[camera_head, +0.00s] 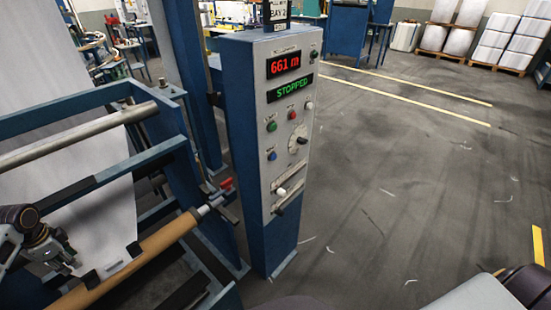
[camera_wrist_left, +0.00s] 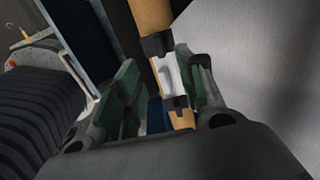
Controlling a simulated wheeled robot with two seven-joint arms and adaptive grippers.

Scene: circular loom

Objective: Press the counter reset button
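The control cabinet (camera_head: 258,190) stands upright in the middle of the head view. Its red counter display (camera_head: 283,64) reads "661 m", and a green display (camera_head: 289,89) below reads "STOPPED". Its face carries a green button (camera_head: 271,127), a red button (camera_head: 292,115), a white button (camera_head: 309,105), a blue button (camera_head: 272,156) and a small dark control (camera_head: 314,54) beside the counter. Labels are too small to read, so I cannot tell which is reset. My left gripper (camera_head: 68,262) is low at far left, away from the panel; its fingers are apart in the wrist view (camera_wrist_left: 160,88).
A brown core tube (camera_head: 150,245) lies by my left gripper, with a white piece (camera_wrist_left: 172,75) on it. The floor (camera_head: 400,190) right of the cabinet is clear.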

